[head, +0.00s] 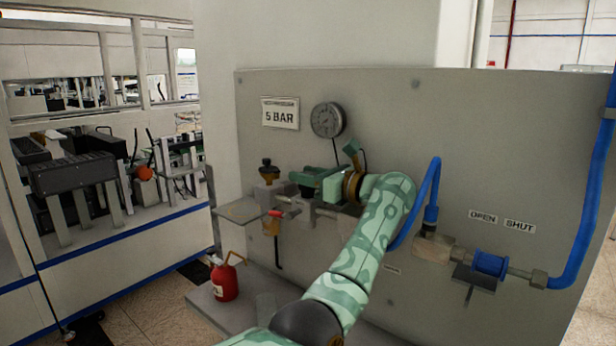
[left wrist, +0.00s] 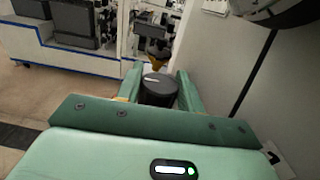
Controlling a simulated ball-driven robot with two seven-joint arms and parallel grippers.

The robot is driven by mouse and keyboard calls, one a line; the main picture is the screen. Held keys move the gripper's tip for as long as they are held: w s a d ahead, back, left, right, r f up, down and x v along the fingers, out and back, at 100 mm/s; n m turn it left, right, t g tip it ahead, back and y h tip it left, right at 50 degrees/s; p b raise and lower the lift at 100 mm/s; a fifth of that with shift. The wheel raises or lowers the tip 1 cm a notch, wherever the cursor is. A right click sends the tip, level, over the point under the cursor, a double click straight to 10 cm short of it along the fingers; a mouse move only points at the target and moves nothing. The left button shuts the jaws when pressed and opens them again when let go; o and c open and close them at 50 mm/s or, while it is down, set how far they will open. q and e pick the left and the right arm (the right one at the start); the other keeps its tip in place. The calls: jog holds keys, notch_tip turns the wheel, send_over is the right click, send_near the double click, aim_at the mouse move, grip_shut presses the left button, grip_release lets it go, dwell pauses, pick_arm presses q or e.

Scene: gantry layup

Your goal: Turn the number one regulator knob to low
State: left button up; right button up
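A dark round knob (left wrist: 158,88) with a white pointer line on top shows in the left wrist view, between the two green fingers of my left gripper (left wrist: 160,84). Whether the fingers touch its sides cannot be made out. In the head view my left gripper (head: 306,180) reaches leftward along the grey panel (head: 440,125), below the round gauge (head: 327,120). There the hand hides most of the knob. A regulator with a dark cap and yellow body (head: 269,170) stands left of the hand. My right gripper is out of view.
A "5 BAR" sign (head: 281,113) is on the panel. A small shelf plate (head: 240,212) and a red handle (head: 284,214) lie left of and below the hand. Blue hose (head: 585,225) and a blue fitting (head: 490,264) are at right.

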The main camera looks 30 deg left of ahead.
pick_arm(q)
jog(key=o, duration=0.4)
jog(key=shift+r, duration=0.2)
notch_tip(320, 180, up, 2)
jog(key=shift+w+r, duration=0.1)
jog(key=shift+r, duration=0.15)
jog(key=s+d+r, duration=0.7)
jog(key=s+r, duration=0.3)
jog(key=s, duration=0.2)
jog(key=shift+d+p, duration=0.15)
jog(key=shift+p, duration=0.25)
